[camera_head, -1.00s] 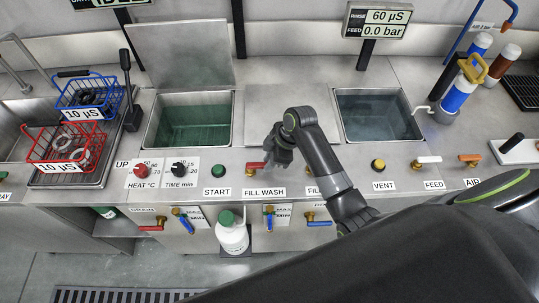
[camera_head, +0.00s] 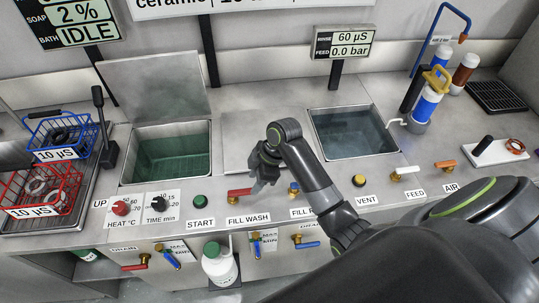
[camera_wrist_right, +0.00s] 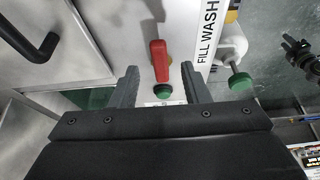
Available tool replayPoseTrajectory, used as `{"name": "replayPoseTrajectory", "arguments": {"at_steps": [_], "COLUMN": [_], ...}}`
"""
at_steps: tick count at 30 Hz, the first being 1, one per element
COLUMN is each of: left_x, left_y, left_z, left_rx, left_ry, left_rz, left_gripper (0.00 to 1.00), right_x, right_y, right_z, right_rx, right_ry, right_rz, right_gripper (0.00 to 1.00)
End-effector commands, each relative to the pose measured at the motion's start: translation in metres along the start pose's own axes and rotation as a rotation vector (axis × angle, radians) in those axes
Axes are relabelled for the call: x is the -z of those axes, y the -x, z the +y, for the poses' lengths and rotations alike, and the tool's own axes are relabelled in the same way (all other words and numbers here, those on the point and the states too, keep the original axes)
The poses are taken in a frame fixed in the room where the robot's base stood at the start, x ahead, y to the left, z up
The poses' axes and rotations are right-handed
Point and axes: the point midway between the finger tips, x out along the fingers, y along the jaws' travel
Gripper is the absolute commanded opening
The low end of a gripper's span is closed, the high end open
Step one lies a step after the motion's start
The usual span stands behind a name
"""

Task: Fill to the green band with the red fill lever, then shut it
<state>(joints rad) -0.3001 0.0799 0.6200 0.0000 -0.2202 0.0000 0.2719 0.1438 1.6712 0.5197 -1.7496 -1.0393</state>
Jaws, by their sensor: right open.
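The red fill lever (camera_head: 240,194) sits on the front panel above the FILL WASH label (camera_head: 248,218). In the right wrist view the lever (camera_wrist_right: 160,62) lies ahead of and between the spread fingers, apart from them. My right gripper (camera_head: 264,176) is open and empty, just above and right of the lever in the head view. Its two fingers also show in the right wrist view (camera_wrist_right: 160,80). The wash tank (camera_head: 166,126) at left holds green-looking liquid; I cannot make out a green band in it. My left gripper is not in view.
A green START button (camera_head: 199,201) is left of the lever. A second tank (camera_head: 355,133) with bluish liquid is at right. Red (camera_head: 42,195) and blue (camera_head: 62,134) baskets stand at left. My right arm covers part of the lower right panel.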

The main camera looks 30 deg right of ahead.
Motion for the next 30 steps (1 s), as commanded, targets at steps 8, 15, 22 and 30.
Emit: {"name": "replayPoseTrajectory", "arguments": {"at_steps": [8,15,22,30], "left_x": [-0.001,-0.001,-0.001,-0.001], "left_y": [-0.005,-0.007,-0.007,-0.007], "left_z": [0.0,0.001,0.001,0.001], "left_rx": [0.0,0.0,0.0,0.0], "left_ry": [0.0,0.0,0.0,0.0], "left_rz": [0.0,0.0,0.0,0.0], "left_gripper": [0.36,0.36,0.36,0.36], "right_x": [-0.001,-0.001,0.0,0.0], "right_y": [0.071,0.117,0.134,0.134], "right_z": [0.002,0.001,0.0,0.0], "right_rx": [-0.009,-0.005,-0.002,-0.001], "right_ry": [0.003,0.001,0.0,0.0], "right_rz": [-0.003,-0.003,-0.001,-0.001], "right_gripper": [0.42,0.42,0.42,0.42]}}
